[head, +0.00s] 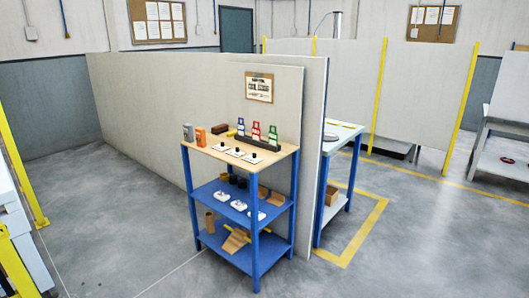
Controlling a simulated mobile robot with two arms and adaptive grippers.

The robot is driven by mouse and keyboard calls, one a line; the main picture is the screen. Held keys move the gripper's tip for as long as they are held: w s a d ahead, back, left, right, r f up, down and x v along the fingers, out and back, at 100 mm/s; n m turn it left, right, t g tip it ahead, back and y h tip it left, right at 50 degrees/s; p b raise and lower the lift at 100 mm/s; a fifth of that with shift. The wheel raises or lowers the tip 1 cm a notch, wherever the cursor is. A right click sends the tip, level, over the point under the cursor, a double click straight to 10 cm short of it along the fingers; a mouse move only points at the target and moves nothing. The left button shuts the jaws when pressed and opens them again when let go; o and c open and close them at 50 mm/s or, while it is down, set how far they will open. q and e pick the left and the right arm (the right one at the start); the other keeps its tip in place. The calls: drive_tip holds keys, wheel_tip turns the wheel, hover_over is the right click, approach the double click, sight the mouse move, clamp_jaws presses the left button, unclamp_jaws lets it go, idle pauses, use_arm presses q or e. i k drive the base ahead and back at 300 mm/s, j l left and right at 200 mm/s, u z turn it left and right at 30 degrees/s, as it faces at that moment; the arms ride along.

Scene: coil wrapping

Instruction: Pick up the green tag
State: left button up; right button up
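The green tag (273,135) stands upright at the right end of a row of three tags on a dark rack (259,144). The red tag (256,131) is in the middle and the blue tag (241,126) is at the left. The rack sits near the back right edge of the wooden top of a blue shelf unit (202,149). Neither of my grippers is in view.
White cards with black knobs (235,152), an orange item (200,137) and a grey item (188,132) share the top. Lower shelves hold several items. A partition (150,110) stands behind, with another table (345,129) right. Floor in front is clear.

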sight(273, 137)
drive_tip(key=i, duration=1.3)
drive_tip(key=i+l+u, duration=0.1)
drive_tip(key=i, duration=1.2)
